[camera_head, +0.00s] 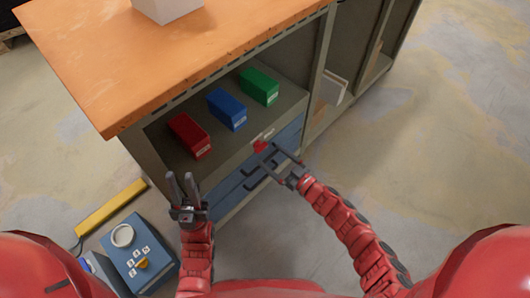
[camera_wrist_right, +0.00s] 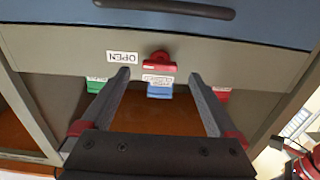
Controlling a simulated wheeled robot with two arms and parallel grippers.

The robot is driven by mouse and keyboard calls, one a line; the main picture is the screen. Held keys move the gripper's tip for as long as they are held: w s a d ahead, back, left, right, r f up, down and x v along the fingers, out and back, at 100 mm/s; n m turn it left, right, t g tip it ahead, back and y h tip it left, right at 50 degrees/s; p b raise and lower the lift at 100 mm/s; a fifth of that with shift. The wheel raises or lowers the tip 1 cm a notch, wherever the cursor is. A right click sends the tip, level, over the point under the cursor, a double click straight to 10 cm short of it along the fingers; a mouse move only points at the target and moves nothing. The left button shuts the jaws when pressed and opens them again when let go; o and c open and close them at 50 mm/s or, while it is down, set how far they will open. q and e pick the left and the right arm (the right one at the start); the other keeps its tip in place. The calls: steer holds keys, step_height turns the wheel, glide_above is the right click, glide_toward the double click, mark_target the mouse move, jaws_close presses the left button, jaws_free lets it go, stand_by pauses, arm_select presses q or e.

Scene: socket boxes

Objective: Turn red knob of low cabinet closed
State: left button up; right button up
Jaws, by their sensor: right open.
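The red knob (camera_head: 259,146) is on the grey front rail of the low cabinet (camera_head: 150,160), above the blue drawers. In the right wrist view the knob (camera_wrist_right: 157,59) sits beside an upside-down OPEN label (camera_wrist_right: 123,58); its bar lies roughly sideways. A second small label (camera_wrist_right: 158,78), hard to read, is just below it there. My right gripper (camera_head: 264,155) is open in front of the knob. In the wrist view its fingers (camera_wrist_right: 160,76) flank the knob in the picture, with no visible contact. My left gripper (camera_head: 181,180) is open and empty at the cabinet's left front corner.
Red (camera_head: 189,136), blue (camera_head: 227,109) and green (camera_head: 258,86) boxes stand on the shelf above the knob. A blue box with a dial and buttons (camera_head: 137,255) and a yellow bar (camera_head: 110,206) are on the floor at left. Floor at right is clear.

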mark_target(261, 148)
steer(key=x, duration=0.4)
steer(key=shift+b, duration=0.35)
steer(key=c, duration=1.4)
